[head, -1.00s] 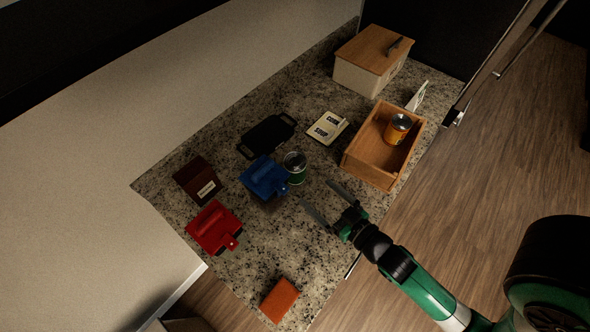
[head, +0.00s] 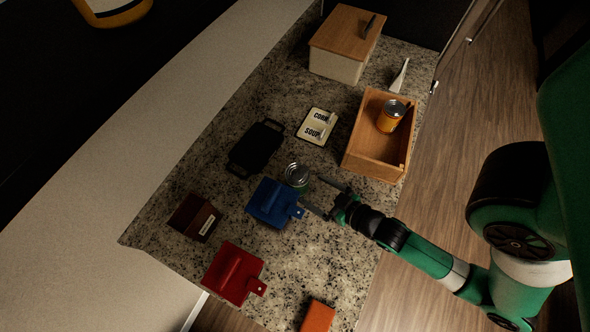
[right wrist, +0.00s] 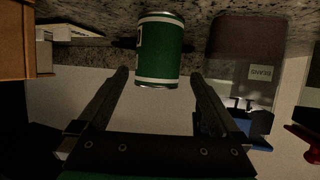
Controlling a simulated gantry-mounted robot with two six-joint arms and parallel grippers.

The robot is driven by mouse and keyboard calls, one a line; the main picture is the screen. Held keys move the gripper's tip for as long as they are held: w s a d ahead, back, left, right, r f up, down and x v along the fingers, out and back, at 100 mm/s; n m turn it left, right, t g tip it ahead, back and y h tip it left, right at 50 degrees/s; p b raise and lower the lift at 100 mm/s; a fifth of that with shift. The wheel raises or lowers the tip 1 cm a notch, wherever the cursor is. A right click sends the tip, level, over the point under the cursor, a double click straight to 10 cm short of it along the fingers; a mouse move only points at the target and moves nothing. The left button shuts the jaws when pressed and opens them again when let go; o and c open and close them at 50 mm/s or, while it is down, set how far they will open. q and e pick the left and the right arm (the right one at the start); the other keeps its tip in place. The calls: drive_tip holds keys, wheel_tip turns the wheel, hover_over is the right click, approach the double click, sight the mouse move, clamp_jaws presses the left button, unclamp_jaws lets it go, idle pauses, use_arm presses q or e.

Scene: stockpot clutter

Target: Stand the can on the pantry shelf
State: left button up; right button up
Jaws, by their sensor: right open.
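A green can (head: 297,175) with a silver lid stands upright on the speckled counter, beside a blue box-like item (head: 272,202). My right gripper (head: 309,191) is open, its fingertips pointing at the can. In the right wrist view the green can (right wrist: 160,50) shows between the lines of the two fingers of my right gripper (right wrist: 160,71). I cannot tell whether the tips reach past its near side. An open wooden box (head: 372,148), perhaps the pantry shelf, stands further right with an orange can (head: 391,115) in it. My left gripper is not in view.
A card reading CORN and SOUP (head: 317,126) and a black tray (head: 256,147) lie behind the green can. A lidded bin (head: 337,66) stands at the back. A brown box (head: 194,217), red item (head: 233,273) and orange block (head: 318,316) lie nearer.

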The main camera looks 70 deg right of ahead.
sight(306, 185)
drive_tip(key=x, duration=0.5)
drive_tip(key=shift+w+d, duration=0.15)
drive_tip(key=shift+w, duration=0.05)
drive_tip(key=x, duration=0.5)
drive_tip(key=shift+w+d+r, duration=0.1)
drive_tip(key=shift+d+r, duration=0.15)
drive_tip(key=shift+r, duration=0.1)
clamp_jaws()
